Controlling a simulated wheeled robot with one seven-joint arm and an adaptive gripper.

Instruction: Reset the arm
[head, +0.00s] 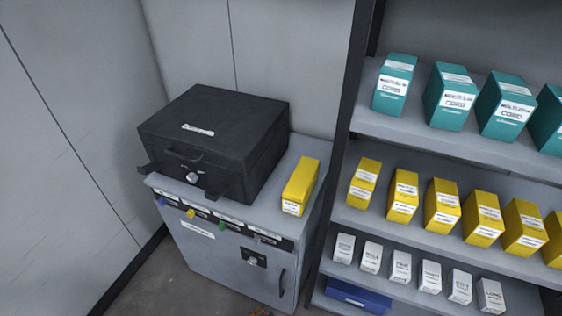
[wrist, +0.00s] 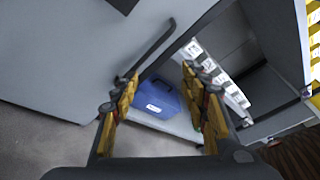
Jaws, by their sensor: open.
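My gripper (wrist: 160,103) shows in the wrist view with its two yellow-padded fingers spread apart. It is open and nothing is between the fingers. Past the fingertips, farther off, a blue case (wrist: 160,100) sits on the bottom of the shelf unit. The dark bar of the cabinet handle (wrist: 150,48) shows just beyond the left finger. In the head view my gripper cannot be made out; only a small yellowish bit shows at the bottom edge.
A grey cabinet (head: 215,250) carries a black case (head: 215,135) and a yellow box (head: 300,187). The shelf unit (head: 380,125) at right holds teal, yellow and white boxes. The blue case (head: 358,296) lies on its lowest shelf. Floor shows at the bottom left.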

